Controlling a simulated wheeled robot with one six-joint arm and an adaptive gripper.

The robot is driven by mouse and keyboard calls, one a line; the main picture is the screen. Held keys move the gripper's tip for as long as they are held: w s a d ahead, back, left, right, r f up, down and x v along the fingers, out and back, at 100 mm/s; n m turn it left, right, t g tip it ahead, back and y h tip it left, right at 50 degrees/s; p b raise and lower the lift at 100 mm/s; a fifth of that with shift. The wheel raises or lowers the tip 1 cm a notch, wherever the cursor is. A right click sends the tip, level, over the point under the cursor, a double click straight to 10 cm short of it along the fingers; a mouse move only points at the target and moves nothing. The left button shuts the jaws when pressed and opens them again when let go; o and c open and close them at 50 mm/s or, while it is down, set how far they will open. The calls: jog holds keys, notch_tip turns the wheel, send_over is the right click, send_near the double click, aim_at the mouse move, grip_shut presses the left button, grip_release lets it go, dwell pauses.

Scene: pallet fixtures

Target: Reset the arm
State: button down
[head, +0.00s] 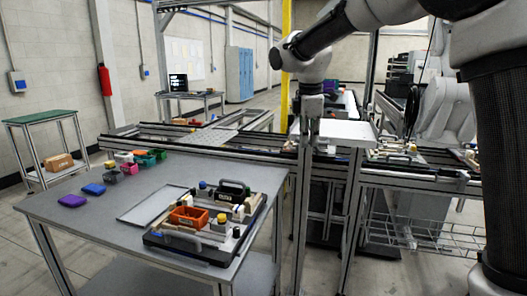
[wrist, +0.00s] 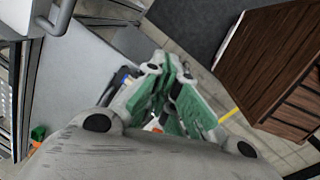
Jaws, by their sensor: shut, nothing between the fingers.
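My gripper (wrist: 171,72) is in the wrist view, with its green-padded fingers together and nothing between them. In the head view my arm reaches in from the upper right and bends down near the middle, in front of the conveyor frame. The gripper is small there and its fingers are hard to make out. The pallet fixture (head: 158,239), a dark board with handles, lies on the grey table at front. An orange bin (head: 188,217) and several small parts sit on it. My gripper is apart from the fixture.
In the wrist view a brown wooden-looking box (wrist: 270,62) stands at right.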

jog(key=s+d+f+m+t, duration=0.1)
jog(key=s+d+m, duration=0.8)
jog(key=s, duration=0.7)
jog(key=s+d+f+m+t, duration=0.1)
jog(key=s+d+m, duration=0.8)
jog(key=s+d, duration=0.4)
jog(key=s, duration=0.3)
jog(key=shift+d+f+t+y, duration=0.2)
jog(key=shift+t+y, duration=0.1)
